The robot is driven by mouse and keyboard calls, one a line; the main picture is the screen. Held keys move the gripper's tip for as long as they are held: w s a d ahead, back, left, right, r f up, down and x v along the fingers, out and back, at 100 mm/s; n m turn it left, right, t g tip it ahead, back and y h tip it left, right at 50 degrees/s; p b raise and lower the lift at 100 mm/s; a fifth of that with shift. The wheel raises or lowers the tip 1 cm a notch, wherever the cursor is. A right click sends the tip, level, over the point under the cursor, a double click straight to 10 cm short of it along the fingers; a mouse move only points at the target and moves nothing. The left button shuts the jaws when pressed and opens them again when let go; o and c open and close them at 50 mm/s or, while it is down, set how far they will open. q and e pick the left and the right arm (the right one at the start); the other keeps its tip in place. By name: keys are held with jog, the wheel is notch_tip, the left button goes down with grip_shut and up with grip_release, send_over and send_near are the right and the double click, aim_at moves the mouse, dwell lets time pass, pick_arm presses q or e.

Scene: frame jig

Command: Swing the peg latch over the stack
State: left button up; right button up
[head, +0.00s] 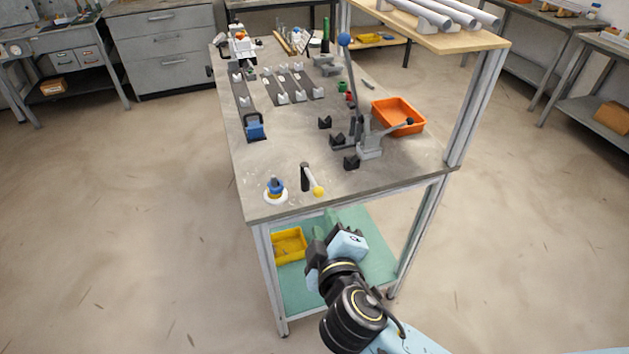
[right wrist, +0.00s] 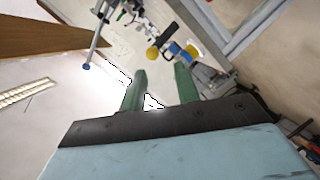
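The peg latch is a short black post (head: 305,177) with an arm ending in a yellow knob (head: 318,191), near the table's front edge. The stack (head: 276,188), blue parts on a white round base, stands just left of it. The latch arm points toward the front right, away from the stack. The yellow knob also shows in the right wrist view (right wrist: 152,54), with blue and white parts beside it. My right gripper (head: 328,222) is in front of the table's near edge, apart from both. Its green fingers (right wrist: 161,84) are spread and empty. My left gripper is not in view.
The grey table (head: 285,158) holds a lever clamp (head: 369,145) and an orange bin (head: 398,115) behind the latch. A blue-handled piece (head: 255,128) sits at left. Below are a green shelf (head: 300,292) and a yellow bin (head: 290,245). A frame post (head: 474,110) rises at right.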

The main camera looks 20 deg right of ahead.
aim_at(314, 182)
jog(key=x, duration=0.4)
jog(key=r+x, duration=0.1)
jog(key=x, duration=0.8)
jog(key=shift+w+r, duration=0.15)
jog(key=shift+r, duration=0.2)
grip_shut()
